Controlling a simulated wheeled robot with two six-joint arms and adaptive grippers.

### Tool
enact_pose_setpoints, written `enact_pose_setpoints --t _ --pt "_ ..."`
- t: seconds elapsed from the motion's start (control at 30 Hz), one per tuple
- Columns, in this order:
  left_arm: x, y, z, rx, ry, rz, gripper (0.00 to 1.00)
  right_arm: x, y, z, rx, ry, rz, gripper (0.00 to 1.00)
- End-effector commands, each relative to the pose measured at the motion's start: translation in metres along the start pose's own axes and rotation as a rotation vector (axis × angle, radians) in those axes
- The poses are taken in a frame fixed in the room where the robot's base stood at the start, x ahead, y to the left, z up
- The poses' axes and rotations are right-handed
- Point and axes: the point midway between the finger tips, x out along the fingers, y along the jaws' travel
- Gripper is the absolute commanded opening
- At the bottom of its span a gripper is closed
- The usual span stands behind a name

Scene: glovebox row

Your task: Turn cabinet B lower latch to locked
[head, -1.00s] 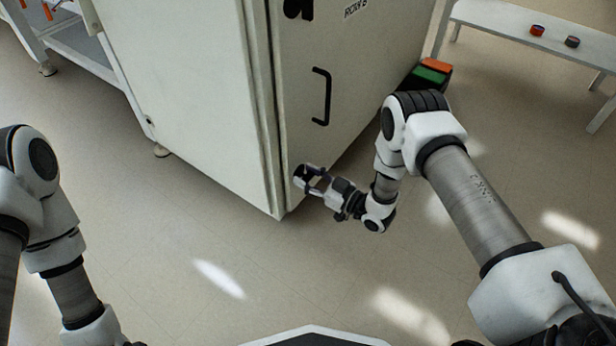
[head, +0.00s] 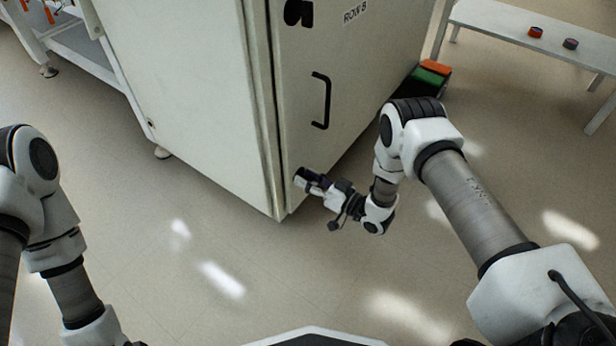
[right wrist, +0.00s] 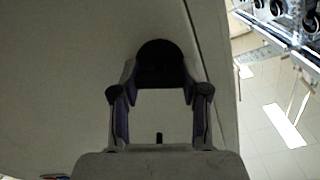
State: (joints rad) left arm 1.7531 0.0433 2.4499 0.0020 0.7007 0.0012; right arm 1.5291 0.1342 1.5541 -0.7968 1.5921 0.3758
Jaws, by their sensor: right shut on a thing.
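The pale cabinet (head: 200,110) stands in the middle of the head view, with its door face to the right of a vertical edge. My right gripper (head: 305,178) is at the low part of the door, near that edge. In the right wrist view the right gripper (right wrist: 160,95) is shut on a dark rounded latch (right wrist: 160,58) on the pale door surface. The gripper mostly hides this lower latch in the head view, and I cannot tell its angle. The dark upper latch (head: 298,12) shows at the top of the door. My left gripper is out of view.
A black bar handle (head: 321,100) sits on the door between the latches. Green and orange boxes (head: 432,73) stand behind my right arm. A white bench (head: 490,18) holds two small round items at upper right. The floor in front is clear.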

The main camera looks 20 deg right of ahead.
Motion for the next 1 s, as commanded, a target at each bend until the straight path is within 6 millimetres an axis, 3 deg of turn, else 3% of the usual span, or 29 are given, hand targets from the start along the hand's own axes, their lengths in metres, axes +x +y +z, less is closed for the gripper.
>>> enact_pose_setpoints --t 1.0 --pt "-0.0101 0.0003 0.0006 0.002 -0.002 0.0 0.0 0.0002 0.0034 0.0016 0.947 0.0 0.001 0.1"
